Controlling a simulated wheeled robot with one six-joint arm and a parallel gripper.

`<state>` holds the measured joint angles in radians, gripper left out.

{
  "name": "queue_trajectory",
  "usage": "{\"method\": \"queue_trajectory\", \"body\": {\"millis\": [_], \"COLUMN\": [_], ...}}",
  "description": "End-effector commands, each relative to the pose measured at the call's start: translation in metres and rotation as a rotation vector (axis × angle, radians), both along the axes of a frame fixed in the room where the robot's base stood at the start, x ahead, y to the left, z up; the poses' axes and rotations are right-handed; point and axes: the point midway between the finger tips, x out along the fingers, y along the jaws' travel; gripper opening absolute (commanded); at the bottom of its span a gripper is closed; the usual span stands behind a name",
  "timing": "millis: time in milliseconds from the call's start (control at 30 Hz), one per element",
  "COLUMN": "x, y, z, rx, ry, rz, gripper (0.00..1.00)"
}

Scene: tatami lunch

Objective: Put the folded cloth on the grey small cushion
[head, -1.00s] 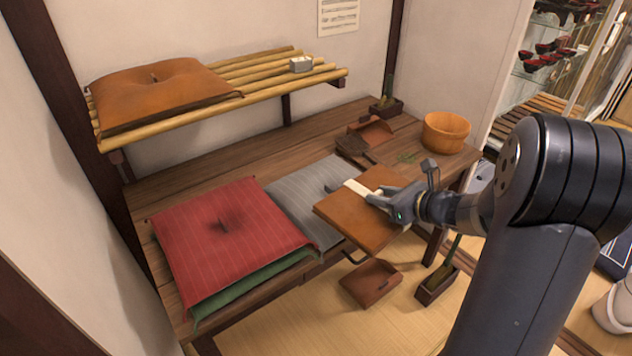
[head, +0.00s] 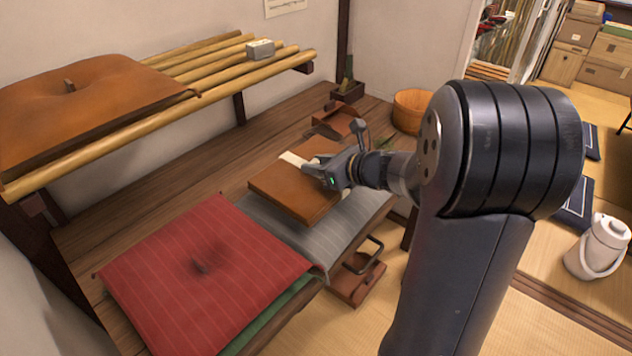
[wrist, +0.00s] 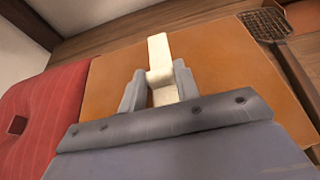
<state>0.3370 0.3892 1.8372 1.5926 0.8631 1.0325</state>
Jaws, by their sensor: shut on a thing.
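The folded cloth (head: 290,193) is a flat orange-brown square with a pale band across it. My gripper (head: 318,170) is shut on the pale band. In the wrist view, the two fingers of my gripper (wrist: 160,88) stand on either side of the band, and the folded cloth (wrist: 225,75) spreads out flat beyond them. The grey small cushion (head: 335,232) lies on the wooden bench, partly hidden under the cloth. The cloth is over the cushion's back part; I cannot tell if they touch.
A red cushion (head: 205,265) on a green one (head: 285,310) lies beside the grey cushion. A bamboo shelf (head: 215,70) above holds a brown cushion (head: 85,95) and a small grey box (head: 260,49). A wooden tub (head: 411,110) and a brown dustpan (head: 335,121) are at the back.

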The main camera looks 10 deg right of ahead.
Motion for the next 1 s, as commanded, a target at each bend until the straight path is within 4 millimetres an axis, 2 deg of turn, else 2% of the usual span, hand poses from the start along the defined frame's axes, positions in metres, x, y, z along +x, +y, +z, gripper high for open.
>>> {"method": "queue_trajectory", "body": {"millis": [200,300,667,700,933,1000], "x": [0.000,0.000,0.000,0.000,0.000,0.000], "y": [0.000,0.000,0.000,0.000,0.000,0.000], "z": [-0.031,-0.039,-0.042,-0.041,-0.041,-0.041], "rx": [0.000,0.000,0.000,-0.001,-0.001,-0.001], "ry": [0.002,0.000,-0.001,-0.001,-0.001,-0.001], "rz": [0.001,0.000,0.000,0.000,0.000,0.000], "gripper": [0.04,0.04,0.04,0.33,0.52,0.52]}}
